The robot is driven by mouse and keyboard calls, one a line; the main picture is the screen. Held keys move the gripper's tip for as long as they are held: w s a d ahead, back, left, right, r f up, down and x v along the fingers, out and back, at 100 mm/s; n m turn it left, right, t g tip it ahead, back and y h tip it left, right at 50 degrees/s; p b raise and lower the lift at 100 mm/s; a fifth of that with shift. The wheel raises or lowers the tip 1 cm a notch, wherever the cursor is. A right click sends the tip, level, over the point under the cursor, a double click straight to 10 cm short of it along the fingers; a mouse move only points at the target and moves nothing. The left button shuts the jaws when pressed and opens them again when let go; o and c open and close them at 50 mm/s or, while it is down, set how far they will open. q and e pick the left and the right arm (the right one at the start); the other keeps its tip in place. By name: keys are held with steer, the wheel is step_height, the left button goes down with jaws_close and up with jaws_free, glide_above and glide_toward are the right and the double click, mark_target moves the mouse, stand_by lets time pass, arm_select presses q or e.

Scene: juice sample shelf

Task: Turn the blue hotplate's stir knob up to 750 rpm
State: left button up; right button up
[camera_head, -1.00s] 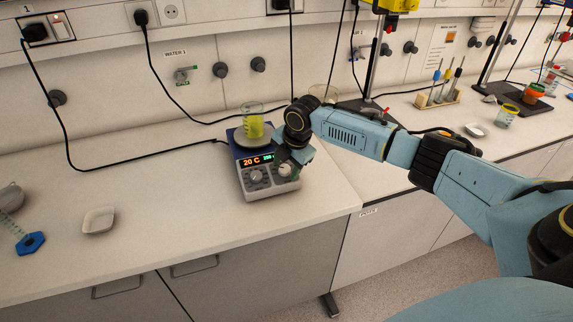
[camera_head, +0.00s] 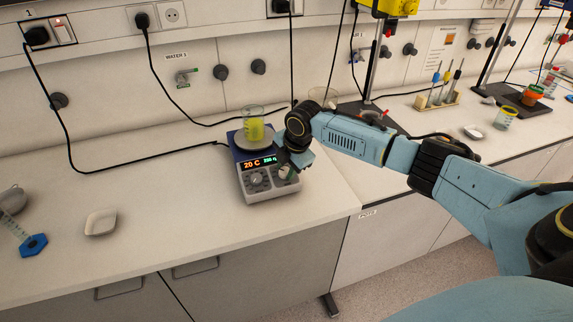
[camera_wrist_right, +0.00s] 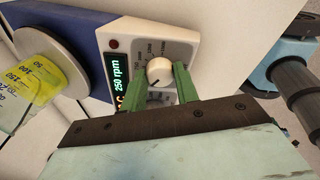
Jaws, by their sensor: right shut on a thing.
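The blue hotplate (camera_head: 241,153) stands on the bench with a grey front panel. Its display (camera_head: 259,163) shows 20 C in orange and a small green figure; in the right wrist view the green display (camera_wrist_right: 116,78) reads 250 rpm. The white stir knob (camera_wrist_right: 159,71) is on the panel beside that display, with a scale around it; in the head view it (camera_head: 284,173) is partly covered. My right gripper (camera_wrist_right: 162,76) is shut on the stir knob, one green finger on each side. A beaker of yellow-green liquid (camera_head: 254,131) stands on the plate. My left gripper is not in view.
A second knob (camera_head: 256,178) is left of the stir knob. A white weighing dish (camera_head: 100,222) and a blue hexagonal base (camera_head: 33,245) are at the left. A test-tube rack (camera_head: 438,100) stands at the back right. Black cables run behind the hotplate.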

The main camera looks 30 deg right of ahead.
steer(key=m+p, duration=0.3)
steer(key=shift+s+r+t, duration=0.1)
steer(key=shift+r+t, duration=0.1)
steer(key=shift+t, duration=0.1)
steer(key=m+p, duration=0.2)
steer(key=m, duration=0.1)
steer(key=shift+p, duration=0.4)
steer(key=shift+f+m+t+p, duration=0.15)
steer(key=shift+m+t+p, duration=0.15)
steer(key=shift+m+p, duration=0.7)
steer(key=shift+s+m, duration=0.1)
steer(key=shift+m, duration=1.2)
steer(key=shift+f+h+p, duration=0.1)
steer(key=shift+h+p, duration=0.2)
steer(key=o, duration=1)
steer(key=shift+c, duration=0.2)
steer(key=v, duration=1.3)
steer(key=shift+s+b, duration=0.2)
steer(key=shift+b, duration=0.15)
